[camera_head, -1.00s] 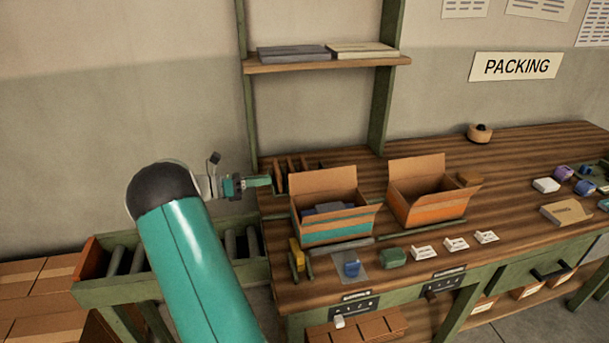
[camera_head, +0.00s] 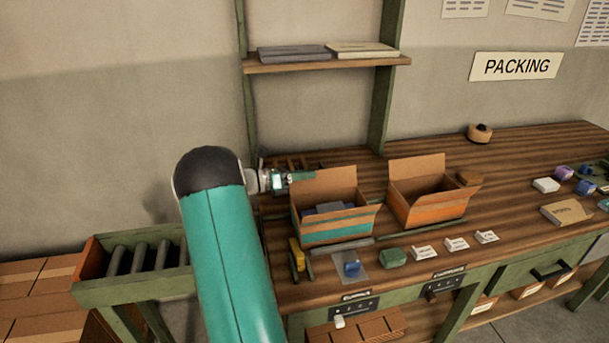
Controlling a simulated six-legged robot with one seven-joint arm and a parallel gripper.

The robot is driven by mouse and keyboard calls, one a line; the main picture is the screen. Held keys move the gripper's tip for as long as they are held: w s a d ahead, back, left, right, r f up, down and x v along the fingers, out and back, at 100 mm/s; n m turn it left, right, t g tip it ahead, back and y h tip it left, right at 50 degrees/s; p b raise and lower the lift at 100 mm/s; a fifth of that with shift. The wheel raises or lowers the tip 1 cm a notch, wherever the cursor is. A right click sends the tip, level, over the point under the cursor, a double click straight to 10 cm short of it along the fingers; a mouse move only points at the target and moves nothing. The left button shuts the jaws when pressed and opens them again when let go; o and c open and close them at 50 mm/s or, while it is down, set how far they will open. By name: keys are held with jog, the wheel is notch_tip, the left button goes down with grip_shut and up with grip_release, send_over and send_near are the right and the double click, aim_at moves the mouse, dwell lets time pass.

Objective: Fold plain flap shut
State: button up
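The teal-banded cardboard box (camera_head: 335,226) stands open on the bench with dark grey-blue contents showing inside. Its plain brown back flap (camera_head: 328,186) stands up and leans back; a front flap (camera_head: 345,219) is folded outward. My gripper (camera_head: 303,177) points right, its tip at the upper left corner of the back flap. Whether it touches the flap, and whether its fingers are open, is too small to tell. The orange-banded box (camera_head: 436,208) stands to the right, also open with its back flap up.
A rack with dark slots (camera_head: 290,161) is behind the teal-banded box. A bar (camera_head: 345,246), a blue item (camera_head: 351,268), a green item (camera_head: 391,257) and white cards (camera_head: 456,244) lie in front. A shelf (camera_head: 328,61) hangs above. A roller conveyor (camera_head: 140,258) is at left.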

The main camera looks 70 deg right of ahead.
jog(key=shift+c, duration=0.4)
grip_shut()
